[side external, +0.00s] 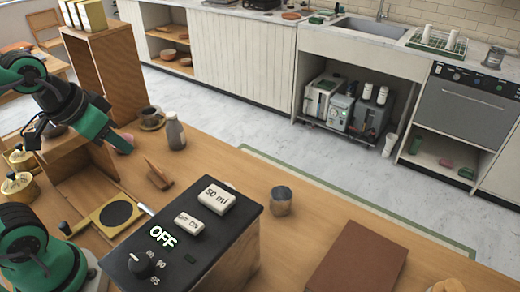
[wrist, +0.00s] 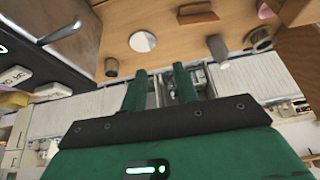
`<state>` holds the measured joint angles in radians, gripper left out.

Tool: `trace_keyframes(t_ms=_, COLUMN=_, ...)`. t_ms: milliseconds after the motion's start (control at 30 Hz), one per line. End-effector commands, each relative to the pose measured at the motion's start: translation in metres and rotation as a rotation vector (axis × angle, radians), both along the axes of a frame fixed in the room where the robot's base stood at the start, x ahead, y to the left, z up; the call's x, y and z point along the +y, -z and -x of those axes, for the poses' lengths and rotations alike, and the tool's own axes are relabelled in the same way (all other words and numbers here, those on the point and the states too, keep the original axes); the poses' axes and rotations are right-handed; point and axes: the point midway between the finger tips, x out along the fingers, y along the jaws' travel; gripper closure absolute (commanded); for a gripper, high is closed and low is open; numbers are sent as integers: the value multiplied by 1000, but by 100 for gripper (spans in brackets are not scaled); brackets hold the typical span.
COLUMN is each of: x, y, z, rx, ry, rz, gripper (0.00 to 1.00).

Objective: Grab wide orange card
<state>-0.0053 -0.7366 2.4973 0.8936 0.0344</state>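I cannot make out a wide orange card in either view. My gripper (side external: 122,143) is at the left in the side view, in front of a wooden shelf box. In the wrist view my gripper (wrist: 160,72) has its two green fingers apart, with nothing seen between them. A small pinkish thing (side external: 123,147) shows partly behind the fingertips; what it is cannot be told. A small wooden stand (side external: 158,175) is on the counter to the right of my gripper; it also shows in the wrist view (wrist: 198,14).
A grey bottle (side external: 175,132) and a dark cup on a saucer (side external: 153,124) stand beyond my gripper. A black machine (side external: 185,235) reading OFF, a metal cup (side external: 281,201) and a brown board (side external: 358,257) occupy the front. The counter between bottle and metal cup is clear.

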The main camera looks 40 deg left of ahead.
Motion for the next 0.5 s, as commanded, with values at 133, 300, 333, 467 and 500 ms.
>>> trace_keyframes(t_ms=133, x=4, y=4, z=-8, rx=15, ry=68, rz=-43, gripper=70)
trace_keyframes(t_ms=300, x=12, y=14, z=-22, rx=46, ry=210, rz=-127, gripper=70)
trace_keyframes(t_ms=333, x=13, y=16, z=-25, rx=52, ry=240, rz=-145, gripper=70)
trace_keyframes(t_ms=467, x=22, y=27, z=-38, rx=81, ry=377, rz=-217, gripper=70)
trace_keyframes(t_ms=500, x=24, y=30, z=-41, rx=88, ry=421, rz=-239, gripper=70)
